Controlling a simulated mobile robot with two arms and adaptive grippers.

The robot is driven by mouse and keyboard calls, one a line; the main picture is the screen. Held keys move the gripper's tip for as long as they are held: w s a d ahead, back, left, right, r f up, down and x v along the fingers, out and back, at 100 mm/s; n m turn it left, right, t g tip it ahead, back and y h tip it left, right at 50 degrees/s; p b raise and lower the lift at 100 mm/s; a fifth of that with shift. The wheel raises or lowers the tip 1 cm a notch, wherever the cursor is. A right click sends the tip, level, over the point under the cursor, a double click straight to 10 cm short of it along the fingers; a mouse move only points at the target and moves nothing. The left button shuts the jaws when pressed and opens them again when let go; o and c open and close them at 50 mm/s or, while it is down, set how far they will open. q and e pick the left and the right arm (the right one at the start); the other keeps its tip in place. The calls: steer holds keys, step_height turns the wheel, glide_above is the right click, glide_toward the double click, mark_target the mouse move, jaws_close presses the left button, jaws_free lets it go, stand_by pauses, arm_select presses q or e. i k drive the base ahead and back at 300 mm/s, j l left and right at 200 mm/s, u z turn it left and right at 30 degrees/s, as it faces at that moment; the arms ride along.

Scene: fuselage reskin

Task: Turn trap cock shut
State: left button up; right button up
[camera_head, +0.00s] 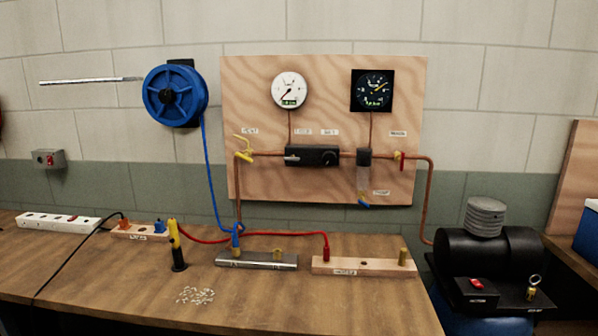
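A wooden panel (260,88) on the wall carries copper pipework with small labelled valves. A clear trap bowl (363,180) hangs under a dark block (364,157) on the pipe. At its bottom is a small cock with a blue lever (363,204), slanting down to the right. A white label (381,193) sits beside it, too small to read surely. I cannot tell from the lever whether the cock is open or shut. Neither of my grippers is in view.
A red-handled valve (401,160) is right of the trap, a yellow-handled valve (244,153) at left. Two gauges (289,90) (373,91) sit above. The bench (120,270) below holds wooden blocks, leads and a yellow tool (175,245). A black compressor (490,255) stands at right.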

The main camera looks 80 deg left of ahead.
mark_target(361, 202)
steer(key=u, duration=2.1)
steer(key=i+l+z, duration=0.15)
steer(key=l+z, duration=0.2)
